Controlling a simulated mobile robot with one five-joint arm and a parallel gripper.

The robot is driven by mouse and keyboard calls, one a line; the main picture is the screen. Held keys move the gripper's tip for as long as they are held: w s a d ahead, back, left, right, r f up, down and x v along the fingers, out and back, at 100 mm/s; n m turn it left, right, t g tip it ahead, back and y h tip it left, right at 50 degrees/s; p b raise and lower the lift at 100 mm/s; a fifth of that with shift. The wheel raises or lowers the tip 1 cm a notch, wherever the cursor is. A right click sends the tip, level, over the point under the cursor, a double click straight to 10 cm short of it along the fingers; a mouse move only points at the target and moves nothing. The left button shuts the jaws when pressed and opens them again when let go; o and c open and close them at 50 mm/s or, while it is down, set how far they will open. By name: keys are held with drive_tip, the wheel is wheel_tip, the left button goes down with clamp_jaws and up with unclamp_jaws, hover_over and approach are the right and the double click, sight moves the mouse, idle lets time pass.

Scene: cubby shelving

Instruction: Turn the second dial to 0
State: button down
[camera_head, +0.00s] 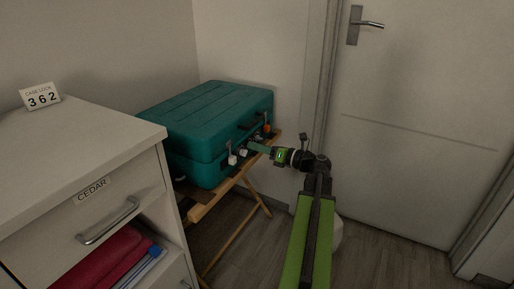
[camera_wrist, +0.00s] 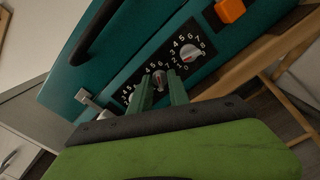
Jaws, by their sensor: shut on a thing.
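A teal case (camera_head: 205,130) lies on a folding wooden stand, its front panel holding a row of numbered dials. In the wrist view, the middle dial (camera_wrist: 159,75) sits between the fingertips of my gripper (camera_wrist: 161,82), which is shut on it. The fingers hide part of its scale, and I cannot read its setting. Another dial (camera_wrist: 193,53) is to its upper right, with its numbers in plain view. A third dial (camera_wrist: 128,93) is to its lower left, partly hidden by a finger. In the head view my gripper (camera_head: 258,148) reaches the case's front from the right.
An orange latch (camera_wrist: 230,10), a grey latch (camera_wrist: 88,98) and a dark handle (camera_wrist: 95,35) are on the case's front. A white drawer cabinet (camera_head: 85,140) labelled CEDAR stands at left, with a "CASE LOCK 362" card (camera_head: 40,96) on top. A closed door (camera_head: 420,120) is at right.

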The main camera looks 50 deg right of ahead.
drive_tip(key=shift+f+n, duration=0.1)
drive_tip(key=shift+n, duration=16.4)
drive_tip(key=c, duration=1.6)
unclamp_jaws()
drive_tip(key=shift+s, duration=0.1)
